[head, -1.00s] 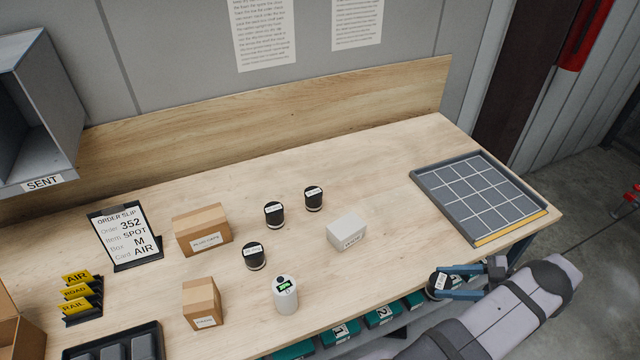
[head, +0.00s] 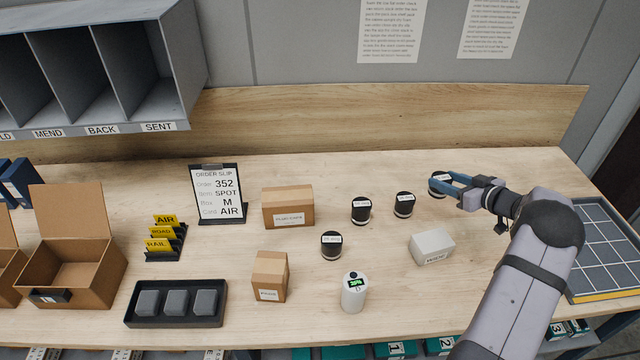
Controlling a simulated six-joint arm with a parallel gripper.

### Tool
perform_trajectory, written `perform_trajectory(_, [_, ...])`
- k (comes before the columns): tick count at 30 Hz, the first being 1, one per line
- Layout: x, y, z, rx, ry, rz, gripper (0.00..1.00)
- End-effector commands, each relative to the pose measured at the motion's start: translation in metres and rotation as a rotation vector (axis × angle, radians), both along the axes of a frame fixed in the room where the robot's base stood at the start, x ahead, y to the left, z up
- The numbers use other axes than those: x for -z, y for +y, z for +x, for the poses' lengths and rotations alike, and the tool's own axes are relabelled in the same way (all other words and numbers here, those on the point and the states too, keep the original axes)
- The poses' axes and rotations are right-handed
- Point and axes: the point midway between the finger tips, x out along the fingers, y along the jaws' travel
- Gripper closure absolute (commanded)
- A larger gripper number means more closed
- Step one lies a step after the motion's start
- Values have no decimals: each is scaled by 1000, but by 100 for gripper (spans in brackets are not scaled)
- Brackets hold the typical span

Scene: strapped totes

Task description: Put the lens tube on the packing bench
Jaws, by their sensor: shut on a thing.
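My gripper (head: 447,185) is shut on a lens tube (head: 437,184), a short black cylinder with a white label on top. It is over the right rear part of the packing bench (head: 480,285), behind and right of the other black cylinders. The blue fingers hide part of the tube. I cannot tell whether its base touches the bench top. Three similar black cylinders stand upright on the bench: one at centre (head: 361,212), one to its right (head: 404,206) and one nearer the front (head: 331,247). Their labels are too small to read.
A white box (head: 432,247) and a white canister with a green display (head: 354,293) stand in front. Brown cartons (head: 288,208), an order slip stand (head: 218,195) and a black tray (head: 138,316) lie left. A gridded grey tray (head: 603,240) is at right, partly behind my arm.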

Motion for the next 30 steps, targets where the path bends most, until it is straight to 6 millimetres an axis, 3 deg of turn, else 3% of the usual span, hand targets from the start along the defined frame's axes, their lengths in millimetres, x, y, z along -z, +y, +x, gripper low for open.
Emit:
perform_trajectory(1, [-6,25,18,15,-4,-2,85])
perform_trajectory(6, [-20,95,60,98,-2,-1,85])
perform_trajectory(12, [-33,185,91,170,-4,-2,85])
perform_trajectory(18, [-38,254,101,210,-1,-2,85])
perform_trajectory(30, [-39,358,96,231,-2,0,85])
